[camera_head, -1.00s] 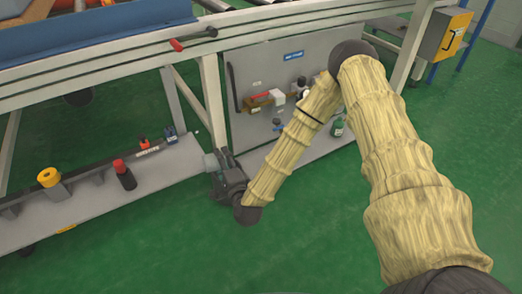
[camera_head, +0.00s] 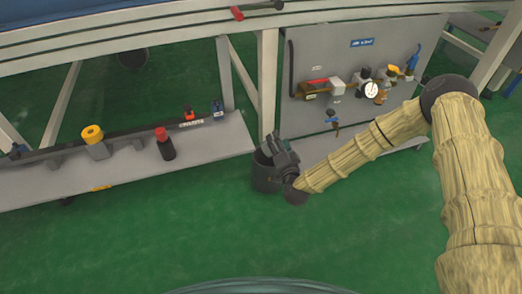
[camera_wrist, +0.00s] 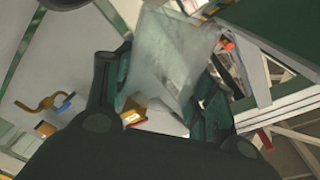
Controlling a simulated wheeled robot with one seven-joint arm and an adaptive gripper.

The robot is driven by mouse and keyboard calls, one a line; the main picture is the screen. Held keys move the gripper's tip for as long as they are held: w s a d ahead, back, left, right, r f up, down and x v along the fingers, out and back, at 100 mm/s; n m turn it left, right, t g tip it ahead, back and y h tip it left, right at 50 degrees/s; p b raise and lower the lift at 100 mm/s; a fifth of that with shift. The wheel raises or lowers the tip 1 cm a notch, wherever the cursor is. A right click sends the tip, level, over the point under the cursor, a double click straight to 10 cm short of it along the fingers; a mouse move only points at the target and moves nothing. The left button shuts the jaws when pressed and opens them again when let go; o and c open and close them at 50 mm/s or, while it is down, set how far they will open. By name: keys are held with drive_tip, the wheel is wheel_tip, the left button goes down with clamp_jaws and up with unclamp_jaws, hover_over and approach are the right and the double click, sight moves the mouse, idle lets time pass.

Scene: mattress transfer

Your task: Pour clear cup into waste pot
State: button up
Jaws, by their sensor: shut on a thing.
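My gripper (camera_head: 272,148) is low beside the right end of the bench in the head view. In the wrist view its fingers (camera_wrist: 165,92) are shut on a clear cup (camera_wrist: 168,50), which is see-through and tilted. The cup cannot be made out clearly in the head view. A dark pot (camera_head: 264,180), which looks like the waste pot, is directly below and beside the gripper, at the bench's end. Its opening is largely hidden by the gripper, so I cannot tell what is inside or whether anything is flowing from the cup.
A long grey bench (camera_head: 60,190) on the left holds a yellow-topped item (camera_head: 93,137), a red-capped dark bottle (camera_head: 164,143) and small parts. A grey panel (camera_head: 340,60) with a shelf of tools stands behind my arm. The green floor (camera_head: 150,240) in front is clear.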

sight(263, 144)
drive_tip(key=a+f+n, duration=0.1)
drive_tip(key=w+a+f+n+y+b, duration=0.1)
drive_tip(key=a+f+n, duration=0.1)
drive_tip(key=w+a+f+n, duration=0.1)
drive_tip(key=a+n, duration=0.1)
drive_tip(key=shift+w+a+f+b, duration=0.2)
drive_tip(key=shift+a+b, duration=0.05)
drive_tip(key=shift+b, duration=0.05)
drive_tip(key=shift+w+a+r+n+y+p, duration=0.15)
drive_tip(key=shift+r+n+p, duration=0.35)
drive_tip(key=shift+n, duration=0.65)
drive_tip(key=shift+s+a+r+n+y+p, duration=0.15)
drive_tip(key=shift+r+n+p, duration=0.3)
drive_tip(key=shift+n, duration=0.65)
drive_tip(key=shift+w+a+r+n+y+p, duration=0.15)
drive_tip(key=shift+r+n+p, duration=0.35)
drive_tip(key=shift+n, duration=0.65)
